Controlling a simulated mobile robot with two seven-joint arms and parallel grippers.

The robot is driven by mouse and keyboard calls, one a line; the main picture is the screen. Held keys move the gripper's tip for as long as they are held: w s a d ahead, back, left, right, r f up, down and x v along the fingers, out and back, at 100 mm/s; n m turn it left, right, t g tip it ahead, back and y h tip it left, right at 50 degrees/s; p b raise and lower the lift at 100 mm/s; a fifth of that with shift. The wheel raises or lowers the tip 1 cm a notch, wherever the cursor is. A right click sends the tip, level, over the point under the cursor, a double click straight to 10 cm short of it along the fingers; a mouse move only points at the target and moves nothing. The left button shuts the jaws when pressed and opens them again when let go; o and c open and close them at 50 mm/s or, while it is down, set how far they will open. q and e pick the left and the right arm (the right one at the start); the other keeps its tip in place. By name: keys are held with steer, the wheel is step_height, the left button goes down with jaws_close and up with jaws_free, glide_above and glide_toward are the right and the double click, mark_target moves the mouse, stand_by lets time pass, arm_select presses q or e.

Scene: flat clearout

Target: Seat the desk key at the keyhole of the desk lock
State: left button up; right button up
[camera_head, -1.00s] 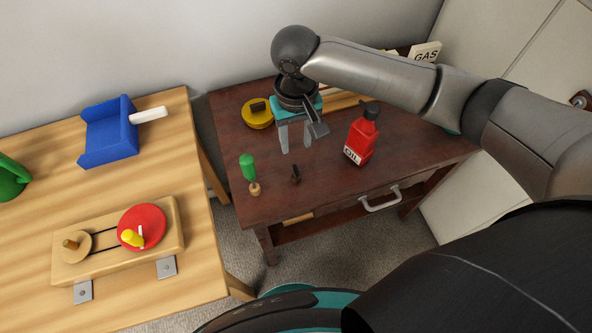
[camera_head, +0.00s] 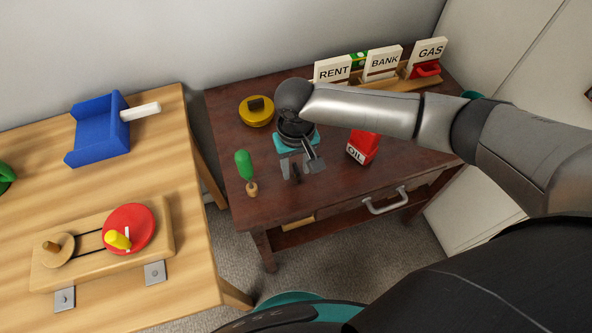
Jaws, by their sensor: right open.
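My right gripper (camera_head: 297,169) is open and points down over the dark brown desk (camera_head: 335,190). A small dark upright piece (camera_head: 296,174), which looks like the desk key, shows between its fingertips; I cannot tell whether the fingers touch it. The desk has a drawer with a grey handle (camera_head: 386,203) on its front. I cannot make out the desk lock or its keyhole. My left gripper is not in view.
Signs (camera_head: 383,62) line the back. A wooden table (camera_head: 110,185) is at left.

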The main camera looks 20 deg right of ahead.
steer(key=shift+r, duration=0.1)
jaws_close()
stand_by(0.5)
